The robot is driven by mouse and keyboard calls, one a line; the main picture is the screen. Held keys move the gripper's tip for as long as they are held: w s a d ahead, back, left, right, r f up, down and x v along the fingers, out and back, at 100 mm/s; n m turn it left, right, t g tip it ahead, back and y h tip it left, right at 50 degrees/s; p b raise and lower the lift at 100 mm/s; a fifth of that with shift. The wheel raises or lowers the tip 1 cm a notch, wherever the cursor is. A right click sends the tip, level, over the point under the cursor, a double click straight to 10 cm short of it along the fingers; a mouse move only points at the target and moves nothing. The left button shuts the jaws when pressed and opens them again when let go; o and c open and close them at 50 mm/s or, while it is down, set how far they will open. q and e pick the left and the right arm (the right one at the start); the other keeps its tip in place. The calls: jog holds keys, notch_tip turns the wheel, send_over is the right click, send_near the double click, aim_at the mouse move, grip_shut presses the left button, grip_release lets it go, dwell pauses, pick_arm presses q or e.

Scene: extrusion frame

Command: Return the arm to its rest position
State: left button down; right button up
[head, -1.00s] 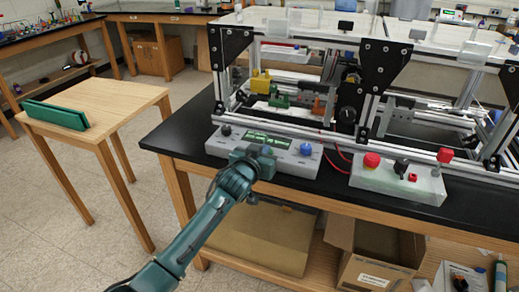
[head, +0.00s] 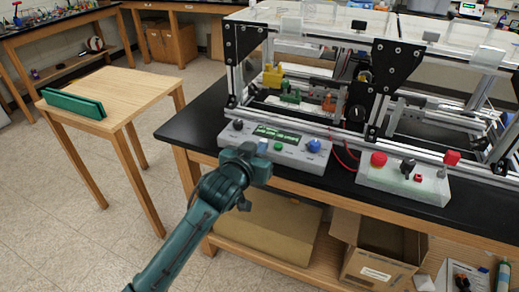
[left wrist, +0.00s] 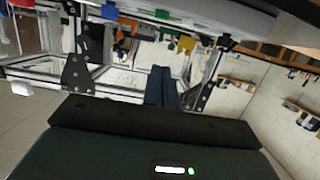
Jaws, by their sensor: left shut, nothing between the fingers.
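My left arm comes in from the lower left of the head view, and its gripper (head: 258,166) is just in front of the grey control box (head: 300,157) with a display and a blue knob. The gripper covers part of the box's front edge; I cannot tell whether it touches it. In the left wrist view the gripper's fingers (left wrist: 161,86) are together with nothing between them. The extrusion frame (head: 300,118) stands on the black bench top behind the box. My right gripper is in neither view.
A second control box (head: 404,180) with red buttons sits to the right on the black bench (head: 480,215). A small wooden table (head: 130,93) with a green block (head: 74,103) stands to the left. An open cardboard box (head: 375,250) is on the shelf below. Floor between the tables is clear.

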pick_arm(q)
jog(key=shift+s+r, duration=0.1)
jog(key=shift+s, duration=0.05)
dwell(0.3)
jog(key=s+a+f+g+y, duration=0.1)
jog(key=s+a+f, duration=0.4)
jog(key=s+f, duration=0.6)
jog(key=s+a+f+n+g, duration=0.1)
jog(key=s+a+f+g, duration=0.2)
jog(key=s+f, duration=0.9)
jog(key=s+a, duration=0.2)
jog(key=s, duration=0.3)
jog(key=shift+a+y, duration=0.2)
jog(key=shift+y, duration=0.2)
